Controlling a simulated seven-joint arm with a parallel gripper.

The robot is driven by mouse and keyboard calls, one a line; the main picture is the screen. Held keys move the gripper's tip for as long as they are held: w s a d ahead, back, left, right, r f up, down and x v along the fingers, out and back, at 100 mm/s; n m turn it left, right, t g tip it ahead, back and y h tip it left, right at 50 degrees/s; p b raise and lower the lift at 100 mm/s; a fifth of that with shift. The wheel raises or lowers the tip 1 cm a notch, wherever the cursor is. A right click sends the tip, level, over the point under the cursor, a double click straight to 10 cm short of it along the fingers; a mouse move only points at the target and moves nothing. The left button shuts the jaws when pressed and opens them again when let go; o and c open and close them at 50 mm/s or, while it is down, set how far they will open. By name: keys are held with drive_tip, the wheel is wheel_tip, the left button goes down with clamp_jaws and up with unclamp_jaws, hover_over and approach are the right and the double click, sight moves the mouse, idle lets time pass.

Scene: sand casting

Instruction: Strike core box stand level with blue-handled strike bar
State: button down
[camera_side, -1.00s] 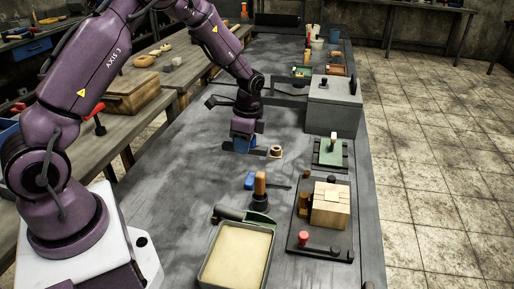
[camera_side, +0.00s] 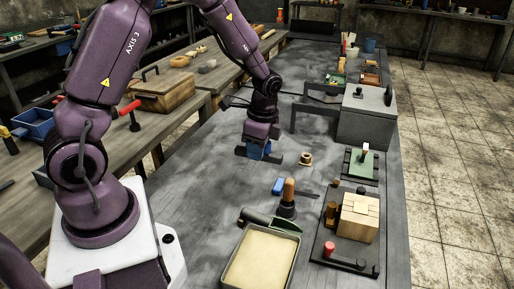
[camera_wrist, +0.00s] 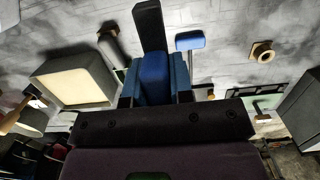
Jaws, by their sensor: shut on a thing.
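My gripper (camera_side: 258,147) is shut on the blue handle of the strike bar (camera_side: 257,153) and holds it over the middle of the bench. In the wrist view the blue handle (camera_wrist: 155,78) sits between the jaws, and the dark bar (camera_wrist: 150,25) sticks out past it. The likely core box stand is a dark board (camera_side: 322,240) at the front right, carrying a pale wooden core box (camera_side: 359,218), with a red-topped peg (camera_side: 329,249) beside it. My gripper is apart from it, to its left and behind. I cannot tell how level the sand inside is.
A sand tray (camera_side: 262,260) stands at the front. Behind it are a wooden-handled rammer (camera_side: 288,197) and another blue-handled tool (camera_side: 278,185). A small ring (camera_side: 306,158), a green plate (camera_side: 362,164) and a grey box (camera_side: 366,118) lie to the right. The bench's left middle is clear.

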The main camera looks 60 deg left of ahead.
drive_tip(key=w+d, duration=0.8)
drive_tip(key=w, duration=0.1)
hover_over(358, 209)
drive_tip(key=shift+s, duration=0.45)
drive_tip(key=shift+w+d, duration=0.15)
drive_tip(key=shift+d, duration=0.4)
drive_tip(key=shift+f, duration=2.5)
drive_tip(key=shift+f, duration=0.4)
drive_tip(key=shift+w+a, duration=0.1)
drive_tip(key=shift+w+a, duration=0.25)
drive_tip(key=shift+a, duration=0.1)
